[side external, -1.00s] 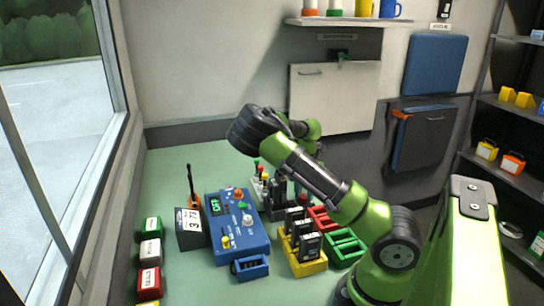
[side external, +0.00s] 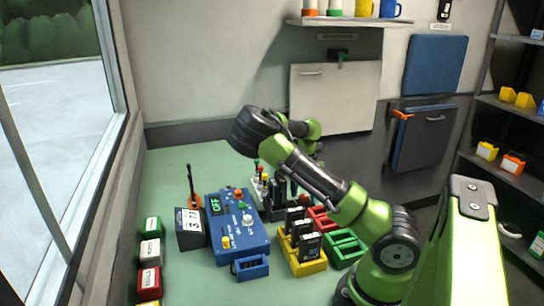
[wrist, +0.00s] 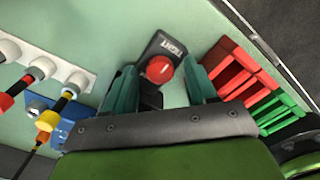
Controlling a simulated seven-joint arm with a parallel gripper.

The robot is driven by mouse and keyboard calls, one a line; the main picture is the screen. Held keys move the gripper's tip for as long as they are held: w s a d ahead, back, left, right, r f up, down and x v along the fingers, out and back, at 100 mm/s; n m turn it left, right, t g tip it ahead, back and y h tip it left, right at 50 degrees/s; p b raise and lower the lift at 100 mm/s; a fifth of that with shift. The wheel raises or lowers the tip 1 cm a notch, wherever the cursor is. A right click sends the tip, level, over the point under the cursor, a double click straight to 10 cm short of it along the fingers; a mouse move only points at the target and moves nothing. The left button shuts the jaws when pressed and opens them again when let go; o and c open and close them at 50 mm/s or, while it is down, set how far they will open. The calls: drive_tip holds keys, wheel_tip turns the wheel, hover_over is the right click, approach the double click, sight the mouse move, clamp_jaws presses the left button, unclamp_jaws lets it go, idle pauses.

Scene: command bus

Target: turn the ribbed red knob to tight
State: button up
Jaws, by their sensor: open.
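The red knob (wrist: 159,69) sits on a dark base plate (wrist: 166,46) with the word TIGHT in white beside it. In the wrist view the knob lies between the two teal fingers of my gripper (wrist: 161,72). The fingers are open, with a gap on each side of the knob. I cannot tell how far above the knob the fingertips are. The knob's ribs and any pointer are too small to make out. In the side view the red knob (side external: 305,198) shows just right of my gripper's fingers.
A red rack (wrist: 232,75) and a green rack (wrist: 285,112) stand close to the right of the knob in the wrist view. A white strip with connectors (wrist: 45,62) lies to the left. A blue control box (side external: 238,222) and a yellow crate (side external: 312,267) stand nearby.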

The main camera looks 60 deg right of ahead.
drive_tip(key=shift+r, duration=0.1)
wheel_tip(320, 180, up, 17)
idle(0.4)
drive_tip(key=shift+f, duration=0.2)
drive_tip(key=a+f+n+t+y, duration=0.25)
drive_tip(key=a+n+y, duration=0.25)
drive_tip(key=a+n, duration=1.5)
drive_tip(key=s+a+r+n+t+h, duration=0.1)
drive_tip(key=a+n, duration=0.4)
drive_tip(key=n, duration=1)
drive_tip(key=s+a+r+n+t+h, duration=0.2)
drive_tip(key=r+n, duration=0.4)
drive_tip(key=n, duration=0.9)
drive_tip(key=a+t, duration=0.1)
drive_tip(key=a, duration=0.1)
drive_tip(key=shift+s+a+t, duration=0.3)
drive_tip(key=shift+a+t, duration=0.05)
drive_tip(key=shift+a, duration=0.05)
